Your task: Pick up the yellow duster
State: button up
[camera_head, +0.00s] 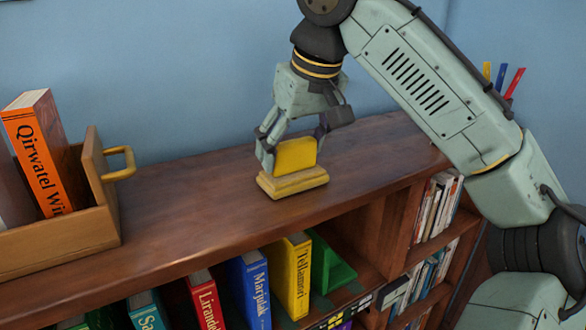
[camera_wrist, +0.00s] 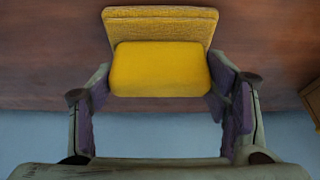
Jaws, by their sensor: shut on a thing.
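The yellow duster (camera_head: 293,182) is a block with a bright yellow upper part and a wider, paler base. It stands on the wooden bookcase top (camera_head: 190,205) in the head view, base down at or just above the surface. My gripper (camera_head: 292,150) comes down from above with a finger on each side of the duster's upper part. In the wrist view the duster (camera_wrist: 160,70) lies between the purple-padded fingertips of my gripper (camera_wrist: 160,95), which are shut on its sides. Whether the base touches the wood cannot be told.
A wooden box (camera_head: 95,190) with a yellow handle holds an orange book (camera_head: 38,145) at the left. Several coloured books, including a yellow one (camera_head: 291,277), stand on the shelf below. The top between box and duster is clear. A blue wall (camera_head: 150,75) is behind.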

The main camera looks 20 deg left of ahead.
aim_at(292, 141)
jog(key=shift+r, duration=0.1)
jog(key=shift+r+b, duration=0.3)
jog(key=shift+r, duration=0.3)
jog(key=shift+c, duration=0.2)
notch_tip(292, 141, up, 2)
jog(key=shift+a+r+b, duration=0.1)
jog(key=shift+b, duration=0.2)
jog(key=s+d+r+b, duration=0.1)
jog(key=s+d+b, duration=0.3)
jog(key=s, duration=1.1)
jog(key=shift+s+r, duration=0.2)
jog(key=shift+s, duration=0.1)
jog(key=o, duration=0.7)
jog(key=shift+c, duration=0.2)
jog(key=c, duration=0.5)
jog(key=shift+w, duration=0.1)
